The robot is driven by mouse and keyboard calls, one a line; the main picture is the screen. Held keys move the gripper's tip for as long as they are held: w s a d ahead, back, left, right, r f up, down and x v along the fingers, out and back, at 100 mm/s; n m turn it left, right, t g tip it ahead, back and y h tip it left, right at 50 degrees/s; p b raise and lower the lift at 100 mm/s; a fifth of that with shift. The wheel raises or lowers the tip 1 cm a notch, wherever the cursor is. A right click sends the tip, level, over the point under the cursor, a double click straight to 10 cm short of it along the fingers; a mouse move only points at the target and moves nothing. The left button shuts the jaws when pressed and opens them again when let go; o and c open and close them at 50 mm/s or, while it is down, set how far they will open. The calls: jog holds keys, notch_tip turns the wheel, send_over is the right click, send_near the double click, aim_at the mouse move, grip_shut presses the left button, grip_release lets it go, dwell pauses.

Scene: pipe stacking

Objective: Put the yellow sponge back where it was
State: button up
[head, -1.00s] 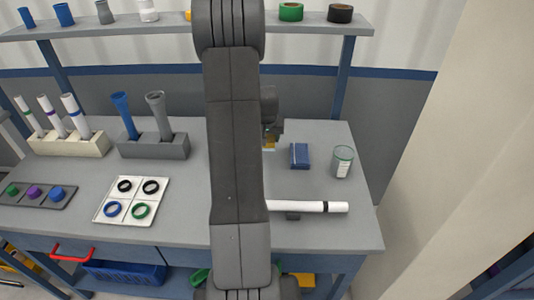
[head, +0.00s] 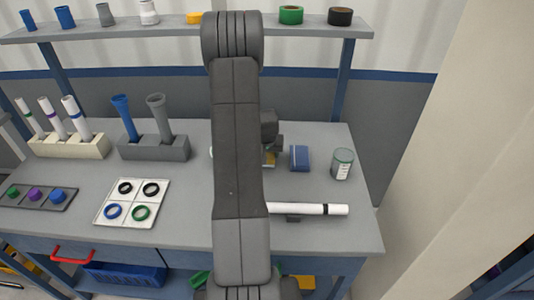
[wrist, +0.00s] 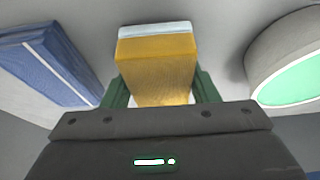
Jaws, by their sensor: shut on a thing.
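The yellow sponge (wrist: 157,75), with a pale layer along its far edge, is between the two green fingers of my gripper (wrist: 158,92) in the wrist view. The gripper is shut on it. In the head view a small yellow part of the sponge (head: 269,159) shows just right of my arm, with the gripper (head: 271,151) mostly hidden. The sponge is over or on the grey bench; I cannot tell whether it touches the surface.
A blue block (head: 299,157) stands close beside the sponge, also in the wrist view (wrist: 48,62). A white round thing with a green face (wrist: 292,68) is on the other side. A green-rimmed can (head: 343,163) and white pipe (head: 308,208) are nearby. My arm hides the bench's middle.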

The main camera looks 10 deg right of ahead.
jog(key=shift+f+b, duration=0.6)
jog(key=shift+b, duration=0.05)
jog(key=shift+s, duration=0.1)
jog(key=o, duration=1)
jog(key=shift+a, duration=0.15)
jog(key=shift+c, duration=0.2)
jog(key=shift+s, duration=0.1)
jog(key=shift+f, duration=0.1)
jog(key=shift+p, duration=0.4)
jog(key=shift+r+p, duration=0.5)
jog(key=shift+p, duration=0.25)
jog(key=shift+r+b, duration=0.35)
jog(key=shift+b, duration=0.05)
jog(key=d+b+v, duration=0.1)
jog(key=v, duration=1.2)
jog(key=shift+s+a, duration=0.3)
jog(key=shift+a, duration=0.2)
